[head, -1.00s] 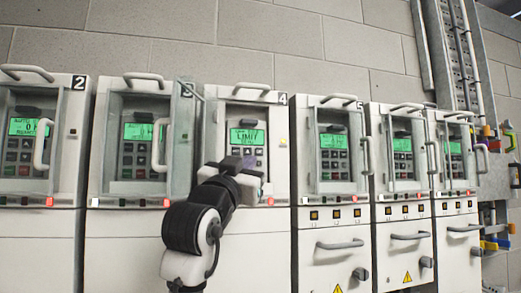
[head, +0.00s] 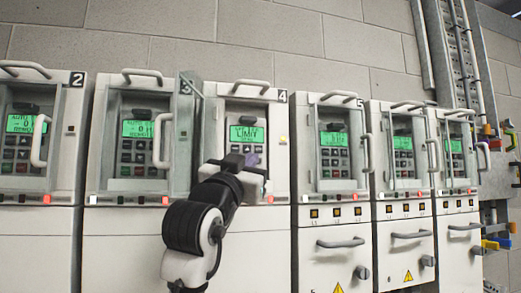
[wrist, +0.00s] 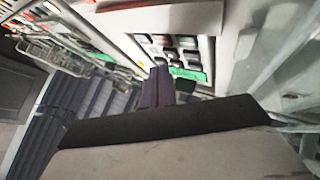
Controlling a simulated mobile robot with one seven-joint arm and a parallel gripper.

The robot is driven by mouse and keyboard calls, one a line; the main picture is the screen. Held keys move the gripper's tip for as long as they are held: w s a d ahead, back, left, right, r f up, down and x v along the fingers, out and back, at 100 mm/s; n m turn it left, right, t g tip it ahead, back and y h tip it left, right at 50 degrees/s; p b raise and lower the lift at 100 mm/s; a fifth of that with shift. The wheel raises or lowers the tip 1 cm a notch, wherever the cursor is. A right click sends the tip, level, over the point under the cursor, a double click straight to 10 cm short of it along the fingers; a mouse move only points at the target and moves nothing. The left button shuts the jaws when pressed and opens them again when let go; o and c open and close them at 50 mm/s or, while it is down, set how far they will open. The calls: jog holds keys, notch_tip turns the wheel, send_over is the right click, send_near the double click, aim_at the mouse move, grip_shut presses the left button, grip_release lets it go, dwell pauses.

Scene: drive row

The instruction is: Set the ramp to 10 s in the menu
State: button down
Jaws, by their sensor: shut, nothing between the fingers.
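Drive 4 (head: 272,185) stands in the middle of the row. Its green display (head: 246,134) is lit, with a line that looks like "LIMIT"; the other lines are too small to read. Its keypad (head: 234,149) is uncovered, but my gripper hides the lower part. My gripper (head: 254,160) is shut and empty, its dark purple fingertips up at the keypad. In the wrist view the fingers (wrist: 158,88) point at dark, red and green keys (wrist: 172,50) beside the green display (wrist: 188,74). I cannot tell whether they touch a key.
A clear door panel (head: 186,140) stands out between drives 3 and 4, close left of my arm. Drive 3 (head: 145,190) and drive 5 (head: 335,195) flank drive 4. Bar handles (head: 341,244) stick out from the lower right cabinets.

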aim_at(268, 141)
jog(key=shift+w+a+f+y, duration=0.15)
jog(key=shift+f, duration=0.2)
jog(key=shift+w+a+f+y, duration=0.1)
jog(key=shift+f+y, duration=0.05)
jog(key=shift+f, duration=0.2)
jog(key=shift+w+d+r+p, duration=0.15)
jog(key=shift+d+r+p, duration=0.3)
jog(key=shift+r+p, duration=0.2)
jog(key=shift+w+d+r+p, duration=0.1)
jog(key=shift+d+r+p, duration=0.3)
jog(key=shift+r+p, duration=0.15)
jog(key=shift+w+d+r, duration=0.15)
jog(key=shift+d+r, duration=0.05)
jog(key=shift+d, duration=0.15)
jog(key=shift+r, duration=0.1)
jog(key=shift+d+r, duration=0.15)
jog(key=shift+r, duration=0.3)
